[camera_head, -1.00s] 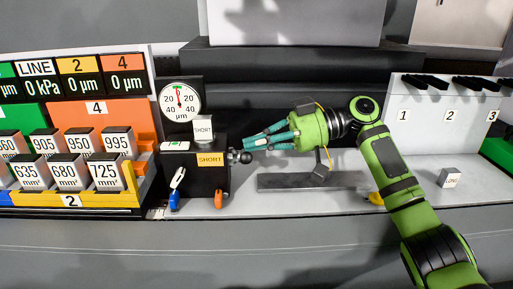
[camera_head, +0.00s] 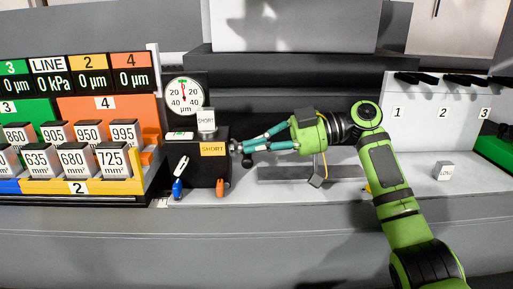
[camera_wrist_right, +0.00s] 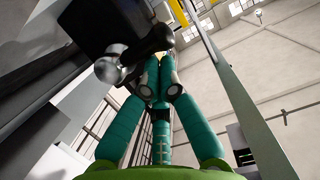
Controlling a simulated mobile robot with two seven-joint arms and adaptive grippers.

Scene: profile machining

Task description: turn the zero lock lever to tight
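A black box (camera_head: 205,171) with a yellow SHORT label stands under the round dial (camera_head: 184,97). A small lever with rounded ends (camera_head: 247,161) sticks out of its right side; I take it as the zero lock lever. It shows larger in the right wrist view (camera_wrist_right: 128,58), a metal ball at one end and a black handle. My right gripper (camera_head: 241,148) reaches in from the right, its teal fingers brought together at the tips beside the lever. In the wrist view the tips (camera_wrist_right: 158,72) meet just below the black handle; I cannot tell whether they grip it. My left gripper is not in view.
A blue-ended lever (camera_head: 178,183) and an orange one (camera_head: 220,187) sit on the box's front. A SHORT block (camera_head: 205,121) stands on top. A grey bar (camera_head: 280,175) lies below my right arm. A LONG block (camera_head: 445,171) stands at right.

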